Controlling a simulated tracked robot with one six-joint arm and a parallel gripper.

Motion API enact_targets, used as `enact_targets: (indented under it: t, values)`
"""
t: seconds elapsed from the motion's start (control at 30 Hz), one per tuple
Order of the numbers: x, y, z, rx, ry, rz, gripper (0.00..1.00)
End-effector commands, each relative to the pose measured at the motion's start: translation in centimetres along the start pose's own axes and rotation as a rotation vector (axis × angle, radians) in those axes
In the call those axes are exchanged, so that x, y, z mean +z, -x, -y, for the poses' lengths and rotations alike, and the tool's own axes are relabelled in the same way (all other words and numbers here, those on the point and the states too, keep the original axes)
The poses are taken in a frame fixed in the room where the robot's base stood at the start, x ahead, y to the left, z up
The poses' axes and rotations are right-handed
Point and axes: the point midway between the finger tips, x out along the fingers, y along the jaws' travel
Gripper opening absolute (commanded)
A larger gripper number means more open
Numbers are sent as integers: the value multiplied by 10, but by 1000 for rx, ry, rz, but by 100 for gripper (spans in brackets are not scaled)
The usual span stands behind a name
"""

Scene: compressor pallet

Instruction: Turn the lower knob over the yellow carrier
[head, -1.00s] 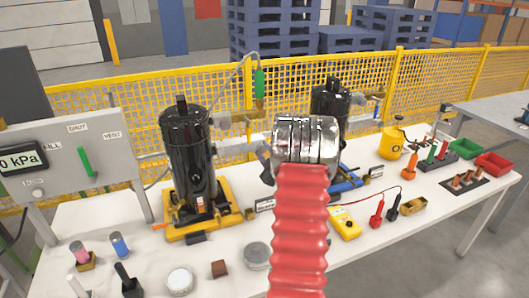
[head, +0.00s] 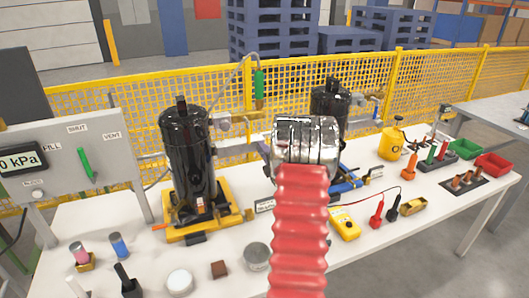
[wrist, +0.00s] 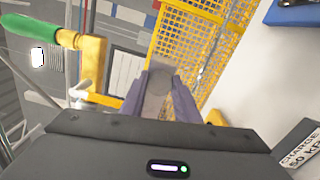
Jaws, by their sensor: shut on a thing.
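The yellow carrier (head: 218,228) holds a black compressor (head: 187,160) upright on the table at left centre. Pale fittings (head: 225,150) stick out from the compressor's right side toward my gripper. In the wrist view my gripper (wrist: 159,95) is shut, with its two purple-grey fingers on either side of a grey round-ended piece (wrist: 159,82). That piece looks like the lower knob, though its mount is not clear. In the head view my metal wrist and red sleeve hide the fingertips and the knob.
A grey panel (head: 85,140) with a green lever and a kPa display stands at left. A second black compressor (head: 328,103) is behind my wrist. A brass fitting with a green handle (wrist: 35,32) is close by my fingers. Small parts lie along the table's front.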

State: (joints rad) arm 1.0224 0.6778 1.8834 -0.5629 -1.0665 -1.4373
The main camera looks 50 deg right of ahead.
Motion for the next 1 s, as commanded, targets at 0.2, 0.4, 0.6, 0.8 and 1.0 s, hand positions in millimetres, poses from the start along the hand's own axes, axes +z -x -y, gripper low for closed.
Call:
enact_targets:
  t: [0.2,0.4,0.6,0.8,1.0]
  values:
    - [-1,2,8,-17,49,0,6]
    - [-1,2,8,-17,56,0,6]
    - [-1,2,8,-17,56,-1,6]
    - [-1,2,7,-14,56,-1,42]
    - [-1,1,4,-7,58,-1,48]
